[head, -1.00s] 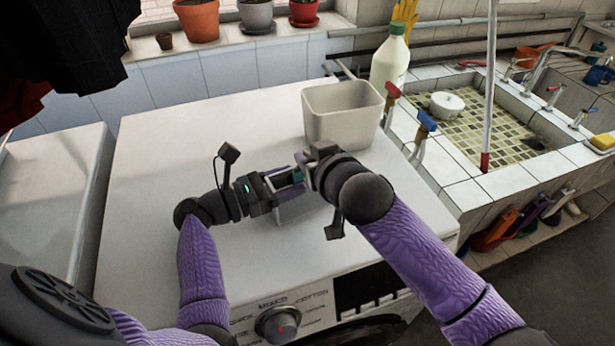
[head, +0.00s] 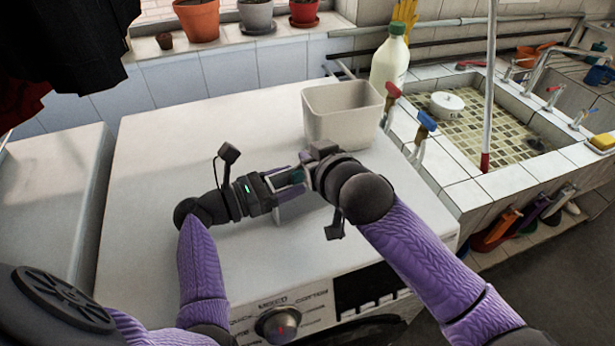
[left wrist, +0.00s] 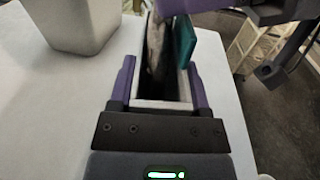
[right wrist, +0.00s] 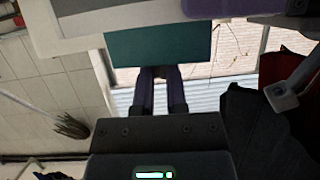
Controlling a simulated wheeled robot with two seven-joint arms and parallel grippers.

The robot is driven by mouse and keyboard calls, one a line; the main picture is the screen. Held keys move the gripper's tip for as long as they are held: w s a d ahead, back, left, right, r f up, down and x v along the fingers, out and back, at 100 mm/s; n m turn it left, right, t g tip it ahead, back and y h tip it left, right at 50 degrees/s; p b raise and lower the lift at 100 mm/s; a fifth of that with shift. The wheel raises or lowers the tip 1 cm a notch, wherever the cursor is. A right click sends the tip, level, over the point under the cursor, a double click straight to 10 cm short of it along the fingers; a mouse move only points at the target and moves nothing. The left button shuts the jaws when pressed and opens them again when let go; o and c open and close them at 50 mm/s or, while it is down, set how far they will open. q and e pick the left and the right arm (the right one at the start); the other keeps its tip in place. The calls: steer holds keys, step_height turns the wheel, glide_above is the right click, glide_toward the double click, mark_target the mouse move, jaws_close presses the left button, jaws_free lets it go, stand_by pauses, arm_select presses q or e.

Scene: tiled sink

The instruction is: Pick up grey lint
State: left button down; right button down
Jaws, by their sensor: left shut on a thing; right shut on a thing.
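A pale lint filter case (head: 300,208) with a teal panel (left wrist: 184,42) is held above the white machine top. It stands open, with a dark gap inside. A mottled grey layer, which looks like the grey lint (left wrist: 154,45), lies along one inner wall beside the teal panel. My left gripper (head: 292,178) is shut on the case, its purple fingers on either side in the left wrist view. My right gripper (head: 305,168) faces it. In the right wrist view, its fingers (right wrist: 161,72) are close together, shut on the edge of the teal panel.
An off-white bin (head: 342,118) stands on the machine top (head: 170,140) just behind the grippers. A white bottle with a green cap (head: 390,60), taps and a tiled sink (head: 480,130) are at right. The machine top's left part is clear.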

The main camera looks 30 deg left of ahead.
stand_by(0.7)
arm_select(q)
jaws_free()
arm_select(e)
step_height(320, 180, up, 18)
arm_select(q)
steer(key=shift+s+a, duration=0.1)
steer(key=v, duration=1.2)
